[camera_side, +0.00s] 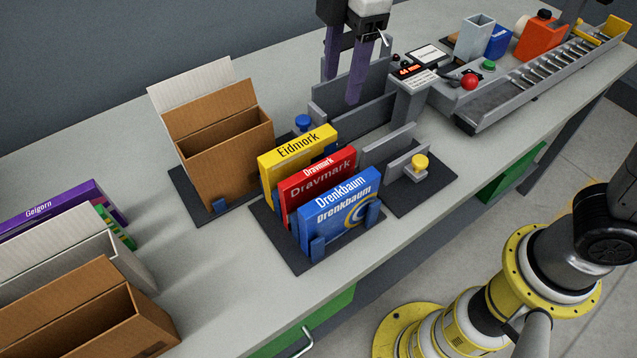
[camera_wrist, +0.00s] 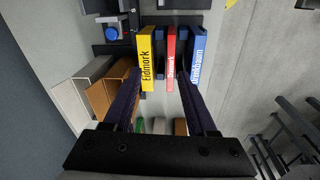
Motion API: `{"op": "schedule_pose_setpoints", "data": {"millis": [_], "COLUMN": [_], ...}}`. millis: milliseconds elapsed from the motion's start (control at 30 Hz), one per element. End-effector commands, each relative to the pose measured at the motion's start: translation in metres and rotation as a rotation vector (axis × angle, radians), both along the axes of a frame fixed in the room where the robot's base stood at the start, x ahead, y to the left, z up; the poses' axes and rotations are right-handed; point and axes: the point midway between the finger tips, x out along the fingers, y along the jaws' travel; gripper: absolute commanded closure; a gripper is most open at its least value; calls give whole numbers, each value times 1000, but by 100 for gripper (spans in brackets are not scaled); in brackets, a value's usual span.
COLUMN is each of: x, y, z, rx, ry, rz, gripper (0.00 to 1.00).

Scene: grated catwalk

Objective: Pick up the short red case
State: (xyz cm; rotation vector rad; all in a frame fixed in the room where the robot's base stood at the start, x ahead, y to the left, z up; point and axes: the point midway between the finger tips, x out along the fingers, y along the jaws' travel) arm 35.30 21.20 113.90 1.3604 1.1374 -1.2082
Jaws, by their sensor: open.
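The red case (camera_side: 322,181), labelled Dravmark, stands upright in a dark holder (camera_side: 290,257) on the bench, between a taller yellow case (camera_side: 296,155) labelled Eidmork and a blue case (camera_side: 341,212) labelled Drenkbaum. In the wrist view the red case (camera_wrist: 171,55) shows as a narrow strip between the yellow and blue ones. My gripper (camera_side: 343,90) is open and empty, with its two purple fingers pointing down, above and behind the cases in the side view. In the wrist view the fingers (camera_wrist: 158,84) are spread apart, one toward the yellow case and one toward the blue.
An open cardboard box (camera_side: 228,150) stands left of the cases. More boxes (camera_side: 90,310) and a purple case (camera_side: 85,196) are at the lower left. A grey fixture with a yellow knob (camera_side: 420,162) is close on the right. A roller conveyor (camera_side: 540,72) lies farther right.

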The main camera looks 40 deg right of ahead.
Motion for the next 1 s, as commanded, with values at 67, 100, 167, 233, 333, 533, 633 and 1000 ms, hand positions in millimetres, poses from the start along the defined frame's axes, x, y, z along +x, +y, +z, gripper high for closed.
{"op": "schedule_pose_setpoints", "data": {"millis": [67,100,167,233,333,533,633,1000], "x": [1,0,-4,-8,-10,-11,-11,-11], "y": [27,35,44,51,53,51,51,50], "z": [-20,-28,-39,-45,-53,-89,-107,-139], "rx": [-20,-30,-44,-53,-53,-54,-54,-53], "ry": [33,47,66,77,77,79,79,77], "rz": [51,68,89,107,113,110,110,109], "gripper": [43,43,43,43,43,43,43,43]}}
